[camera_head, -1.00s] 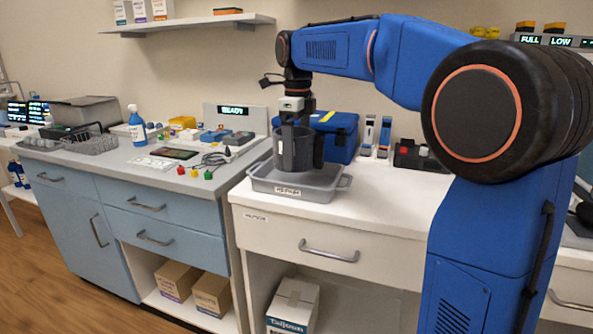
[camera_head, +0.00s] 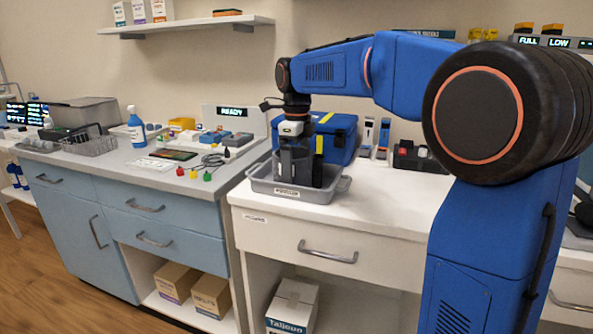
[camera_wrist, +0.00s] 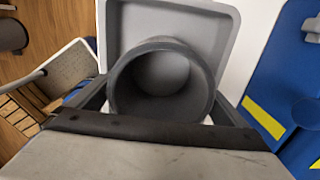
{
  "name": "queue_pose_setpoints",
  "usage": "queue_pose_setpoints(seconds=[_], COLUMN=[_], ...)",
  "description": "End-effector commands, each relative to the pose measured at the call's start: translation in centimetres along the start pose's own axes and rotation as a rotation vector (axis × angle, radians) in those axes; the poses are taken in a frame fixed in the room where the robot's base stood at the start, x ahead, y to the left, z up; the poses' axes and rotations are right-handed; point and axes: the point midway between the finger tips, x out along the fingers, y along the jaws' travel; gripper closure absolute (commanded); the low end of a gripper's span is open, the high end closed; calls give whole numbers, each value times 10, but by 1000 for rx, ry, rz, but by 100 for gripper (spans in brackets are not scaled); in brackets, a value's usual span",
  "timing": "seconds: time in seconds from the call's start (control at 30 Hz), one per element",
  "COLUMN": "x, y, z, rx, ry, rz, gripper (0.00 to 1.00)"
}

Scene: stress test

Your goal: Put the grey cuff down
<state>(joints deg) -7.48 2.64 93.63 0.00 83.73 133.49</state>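The grey cuff is a dark grey round sleeve with an open top; it shows in the wrist view (camera_wrist: 122,88) and in the head view (camera_head: 294,170). My gripper (camera_wrist: 161,92) has one finger on each side of the cuff, shut on its outer wall. In the head view my gripper (camera_head: 298,172) points straight down and the cuff is upright within the grey tray (camera_head: 331,189). The tray also shows in the wrist view (camera_wrist: 226,32). The cuff's lower edge is hidden by the tray's front wall, so I cannot tell whether it touches the floor.
A blue box (camera_head: 339,140) with yellow strips stands close behind the tray. A dark case with a red button (camera_head: 421,158) is further right. The white counter (camera_head: 390,195) right of the tray is clear. A blue-fronted bench (camera_head: 110,170) with small items stands left.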

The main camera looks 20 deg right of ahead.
Motion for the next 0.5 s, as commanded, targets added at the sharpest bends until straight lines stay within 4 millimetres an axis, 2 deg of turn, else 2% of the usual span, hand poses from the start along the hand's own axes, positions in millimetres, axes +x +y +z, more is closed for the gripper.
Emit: queue_pose_setpoints(seconds=[0.33, 0.5], x=[-4, -24], y=[0, 0], z=[0, 0], rx=[0, 0], ry=[-1, -2], rz=[-1, -2], gripper=[3, 3])
